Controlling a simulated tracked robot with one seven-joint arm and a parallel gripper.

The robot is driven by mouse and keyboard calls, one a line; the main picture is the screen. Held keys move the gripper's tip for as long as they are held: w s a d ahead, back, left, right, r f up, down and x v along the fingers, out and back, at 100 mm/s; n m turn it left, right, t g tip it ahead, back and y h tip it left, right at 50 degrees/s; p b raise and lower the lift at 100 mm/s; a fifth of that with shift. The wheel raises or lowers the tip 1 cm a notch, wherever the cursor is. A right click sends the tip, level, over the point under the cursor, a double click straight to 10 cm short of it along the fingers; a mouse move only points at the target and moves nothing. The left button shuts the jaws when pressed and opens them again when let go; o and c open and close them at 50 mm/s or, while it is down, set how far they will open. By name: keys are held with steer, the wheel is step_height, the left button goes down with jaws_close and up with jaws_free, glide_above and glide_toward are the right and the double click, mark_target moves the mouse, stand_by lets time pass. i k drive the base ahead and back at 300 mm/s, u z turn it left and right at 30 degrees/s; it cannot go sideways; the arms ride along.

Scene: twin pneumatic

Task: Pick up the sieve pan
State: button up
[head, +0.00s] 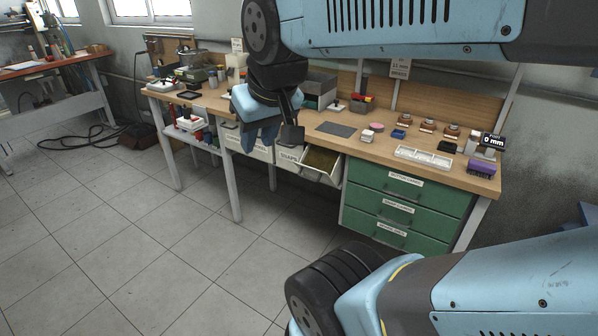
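I cannot pick out the sieve pan with certainty in the head view. A silver round vessel (190,58) stands among small items at the far left end of the workbench; it is too small to identify. My gripper (278,140) hangs from my blue and black arm at the upper middle, in front of the bench edge in the picture. It covers part of the bench top and drawer fronts. Its fingers are small and dark, partly hidden by the blue wrist, so I cannot tell their opening or whether they hold anything.
An open drawer (322,165) juts from the workbench (310,118), left of a green drawer cabinet (405,205). A white tray (424,157), a dark mat (336,129) and small items lie on top. The tiled floor (185,250) in front is clear; a cable (85,138) lies far left.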

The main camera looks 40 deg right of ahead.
mark_target(309, 103)
steer(key=z, duration=1.05)
